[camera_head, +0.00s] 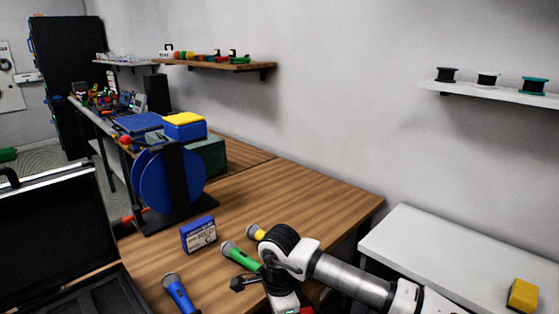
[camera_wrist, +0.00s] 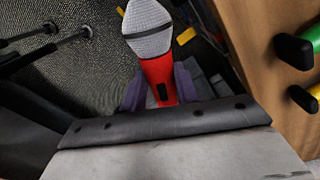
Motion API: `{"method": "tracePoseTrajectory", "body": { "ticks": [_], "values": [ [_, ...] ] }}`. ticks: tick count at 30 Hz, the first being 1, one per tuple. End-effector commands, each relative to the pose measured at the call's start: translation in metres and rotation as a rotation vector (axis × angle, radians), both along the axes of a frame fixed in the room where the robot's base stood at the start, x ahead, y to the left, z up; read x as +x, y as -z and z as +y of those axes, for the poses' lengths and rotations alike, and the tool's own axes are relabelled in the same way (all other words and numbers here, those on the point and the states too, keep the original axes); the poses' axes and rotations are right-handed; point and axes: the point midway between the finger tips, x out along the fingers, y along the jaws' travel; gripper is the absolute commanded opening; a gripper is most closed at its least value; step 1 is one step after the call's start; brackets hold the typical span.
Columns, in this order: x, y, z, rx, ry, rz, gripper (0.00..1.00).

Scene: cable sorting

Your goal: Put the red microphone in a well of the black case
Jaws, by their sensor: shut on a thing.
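The red microphone (camera_wrist: 158,76) has a silver mesh head and a red body. In the wrist view it sits between the jaws of my gripper (camera_wrist: 158,92), which is shut on its body, with the mesh head pointing away from the wrist. In the head view my wrist is at the bottom edge; only a small bit of red shows there, and the fingertips are cut off. The black case (camera_head: 104,292) lies open at the lower left of the head view, with its lid (camera_head: 52,232) raised. Its wells are mostly out of the frame, and I cannot tell what they hold.
A blue microphone (camera_head: 180,294), a green microphone (camera_head: 240,256) and a yellow microphone (camera_head: 256,232) lie on the wooden table (camera_head: 310,200). A small blue and white box (camera_head: 198,234) stands near them. A blue cable reel (camera_head: 170,180) stands behind. The table's back right is clear.

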Motion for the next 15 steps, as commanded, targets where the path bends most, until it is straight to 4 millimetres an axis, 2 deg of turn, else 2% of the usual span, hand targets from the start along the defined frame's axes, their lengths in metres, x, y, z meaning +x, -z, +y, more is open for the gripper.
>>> {"method": "tracePoseTrajectory", "body": {
  "ticks": [3,15],
  "values": [
    [0.005,0.038,-0.001,-0.001,-0.199,0.003,0.0],
    [0.022,0.159,-0.001,-0.001,-0.88,0.003,0.0]
  ]
}}
